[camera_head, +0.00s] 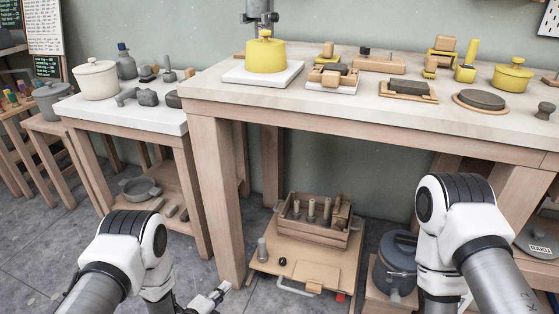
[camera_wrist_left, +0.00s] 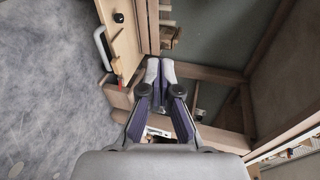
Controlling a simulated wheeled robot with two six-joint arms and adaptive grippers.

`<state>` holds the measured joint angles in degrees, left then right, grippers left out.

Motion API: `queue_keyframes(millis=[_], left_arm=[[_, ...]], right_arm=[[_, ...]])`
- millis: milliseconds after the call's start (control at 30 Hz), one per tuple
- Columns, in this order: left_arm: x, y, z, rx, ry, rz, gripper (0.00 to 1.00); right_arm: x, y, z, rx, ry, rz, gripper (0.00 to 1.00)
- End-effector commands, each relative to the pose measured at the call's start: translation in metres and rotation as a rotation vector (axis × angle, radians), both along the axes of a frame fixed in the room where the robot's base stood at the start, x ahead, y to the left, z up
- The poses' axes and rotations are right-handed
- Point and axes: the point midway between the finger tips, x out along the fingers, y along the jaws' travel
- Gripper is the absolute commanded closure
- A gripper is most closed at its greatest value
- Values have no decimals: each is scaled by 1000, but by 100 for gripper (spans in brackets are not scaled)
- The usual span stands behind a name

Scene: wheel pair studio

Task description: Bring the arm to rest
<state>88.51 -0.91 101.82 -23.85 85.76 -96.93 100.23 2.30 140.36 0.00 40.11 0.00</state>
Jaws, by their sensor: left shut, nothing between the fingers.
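My left gripper (camera_head: 218,292) is low at the bottom of the head view, in front of the near leg of the larger table (camera_head: 205,95). In the left wrist view its two fingertips (camera_wrist_left: 160,70) are together with nothing between them. My left arm comes in from the lower left. My right arm shows at the right, bent over the area before the table, and its gripper is outside the frame.
A low wooden board (camera_head: 262,262) with a crate of tools (camera_head: 318,240) lies under the table. A dark lidded pot (camera_head: 395,268) stands to its right. A smaller table (camera_head: 130,112) with pots is at the left. Grey floor (camera_head: 35,262) is open at lower left.

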Motion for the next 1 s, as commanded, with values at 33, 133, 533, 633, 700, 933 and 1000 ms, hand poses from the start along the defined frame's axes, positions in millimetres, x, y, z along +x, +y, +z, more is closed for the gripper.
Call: queue_keyframes(millis=[33, 133, 533, 633, 700, 933, 1000], left_arm=[[-2, 4, 51, 4, 18, 13, 100], [-13, 15, 107, -9, 108, 64, 100], [-134, 67, 241, -328, 779, 579, 100], [-184, 78, 258, -440, 967, 812, 100], [-221, 85, 259, -517, 1086, 996, 100], [-309, 96, 256, -744, 1276, 1600, 100], [-314, 97, 256, -800, 1274, 1696, 100]], right_arm=[[0, 0, 48, 0, 0, 0, 60], [0, 0, 102, 0, -1, 0, 60], [0, 0, 259, 0, 0, 0, 60], [1, 0, 280, 0, -1, 0, 60], [1, 0, 282, 0, -1, 0, 60], [0, 0, 274, 0, 0, 0, 60], [0, 0, 274, 0, 0, 0, 60]])
